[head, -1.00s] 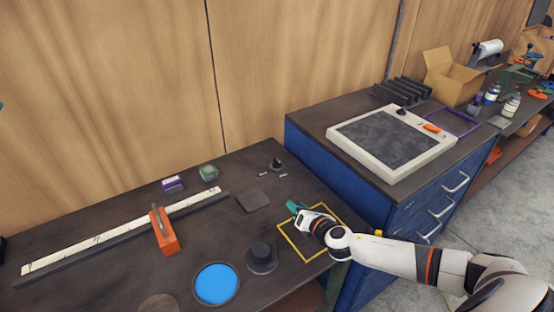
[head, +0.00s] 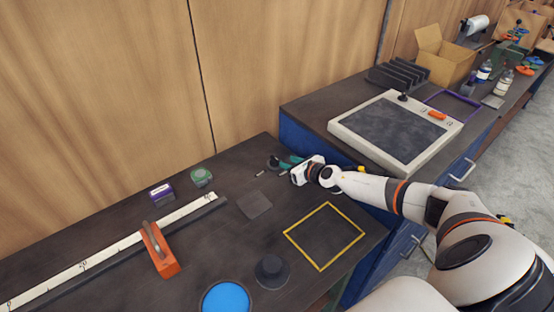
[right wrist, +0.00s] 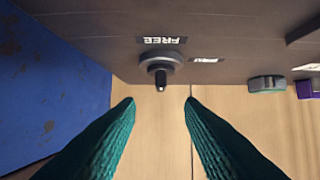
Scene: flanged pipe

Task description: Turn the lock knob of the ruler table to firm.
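The lock knob (head: 272,162) is a small dark knob on a round base at the back right of the ruler table (head: 215,240). In the right wrist view the knob (right wrist: 160,68) has a grey base and a dark stem. A FREE label (right wrist: 161,40) lies beside it, and a second white label (right wrist: 207,60), too small to read surely, lies to its right. My right gripper (right wrist: 159,104) is open, its green fingers either side of the knob's line but apart from it. In the head view the right gripper (head: 286,161) is just right of the knob. My left gripper is out of view.
A blue cabinet (head: 300,140) stands close right.

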